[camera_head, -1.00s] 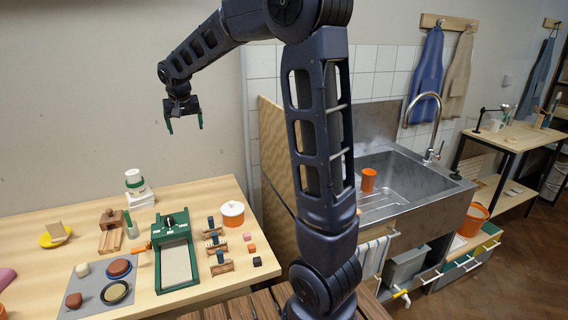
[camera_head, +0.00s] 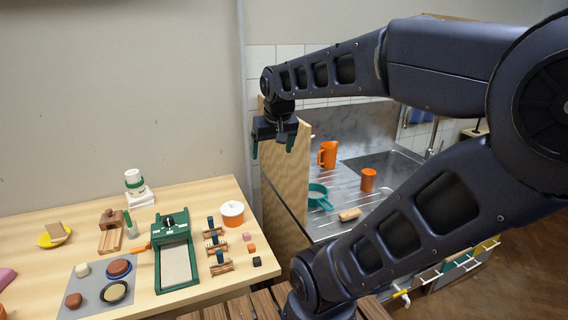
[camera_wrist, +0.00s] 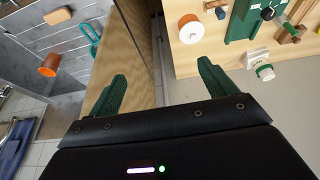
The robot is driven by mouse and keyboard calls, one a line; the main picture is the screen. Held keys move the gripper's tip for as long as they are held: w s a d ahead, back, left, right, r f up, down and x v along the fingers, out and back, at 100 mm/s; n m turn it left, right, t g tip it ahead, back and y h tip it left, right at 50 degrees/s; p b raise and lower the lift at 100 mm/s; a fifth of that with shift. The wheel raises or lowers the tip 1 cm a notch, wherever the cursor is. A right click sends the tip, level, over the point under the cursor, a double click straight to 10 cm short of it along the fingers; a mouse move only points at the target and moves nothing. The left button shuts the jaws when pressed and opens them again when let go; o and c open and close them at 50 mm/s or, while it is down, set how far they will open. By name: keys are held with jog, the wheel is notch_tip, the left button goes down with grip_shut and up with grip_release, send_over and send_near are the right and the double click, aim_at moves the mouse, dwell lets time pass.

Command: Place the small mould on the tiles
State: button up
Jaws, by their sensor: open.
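A small white round piece with a green band (camera_head: 134,180), which looks like the small mould, stands upright on a stack of white square slabs (camera_head: 141,199), which look like the tiles. They are at the back of the wooden table. Both also show in the wrist view, the banded piece (camera_wrist: 265,72) and the slabs (camera_wrist: 256,57), to the right of my fingers. My gripper (camera_head: 273,147) is open and empty, high up near the upright wooden board, well right of the stack. Its green fingers (camera_wrist: 162,73) show apart in the wrist view.
An upright wooden board (camera_head: 288,168) divides the table (camera_head: 215,193) from the sink side. Orange jug (camera_head: 328,154) and cup (camera_head: 368,180) are beyond the board.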

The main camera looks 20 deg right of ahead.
jog(key=s+f, duration=0.1)
jog(key=s+d, duration=0.1)
jog(key=s, duration=0.1)
jog(key=s+f, duration=0.1)
jog(key=s, duration=0.1)
jog(key=shift+d+f, duration=0.2)
jog(key=shift+f, duration=0.1)
dwell(1.0)
